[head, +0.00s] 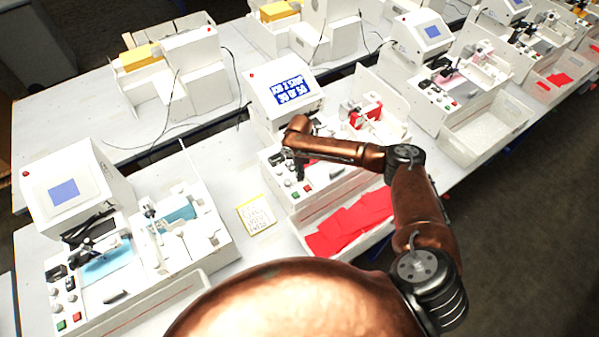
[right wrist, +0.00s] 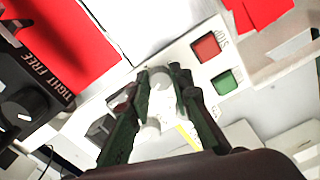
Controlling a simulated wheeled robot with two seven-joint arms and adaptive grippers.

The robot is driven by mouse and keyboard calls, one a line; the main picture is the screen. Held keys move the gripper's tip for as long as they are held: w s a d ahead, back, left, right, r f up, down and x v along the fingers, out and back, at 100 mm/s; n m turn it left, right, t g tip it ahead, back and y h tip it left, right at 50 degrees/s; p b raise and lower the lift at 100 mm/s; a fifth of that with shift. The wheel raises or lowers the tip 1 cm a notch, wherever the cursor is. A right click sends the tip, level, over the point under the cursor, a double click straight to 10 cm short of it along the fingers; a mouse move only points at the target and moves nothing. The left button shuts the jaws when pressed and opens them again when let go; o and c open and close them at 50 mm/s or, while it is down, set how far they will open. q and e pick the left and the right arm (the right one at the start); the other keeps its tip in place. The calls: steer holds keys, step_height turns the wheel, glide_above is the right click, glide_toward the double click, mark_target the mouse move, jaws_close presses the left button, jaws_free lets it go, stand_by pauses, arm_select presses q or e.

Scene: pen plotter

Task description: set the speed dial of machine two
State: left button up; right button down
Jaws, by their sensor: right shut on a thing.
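Machine two appears to be the middle plotter, with a blue and white screen (head: 293,91) and red sheets in its front tray. My right gripper (head: 300,172) reaches down onto its control panel from above. In the right wrist view the fingertips (right wrist: 166,82) are closed around a pale round knob (right wrist: 158,76), taken to be the speed dial; its label and pointer cannot be read. A red button (right wrist: 207,46) and a green button (right wrist: 225,82) sit close beside the fingertips. My left gripper is not in view.
A black panel with a knob (right wrist: 20,108) and white lettering lies at the left of the wrist view. A yellow-edged card (head: 257,216) lies on the table left of the machine. Another plotter with blue paper (head: 105,262) stands at the left, and more machines stand behind.

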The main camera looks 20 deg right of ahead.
stand_by(0.3)
steer(key=c, duration=1.7)
jaws_free()
steer(key=shift+c, duration=0.2)
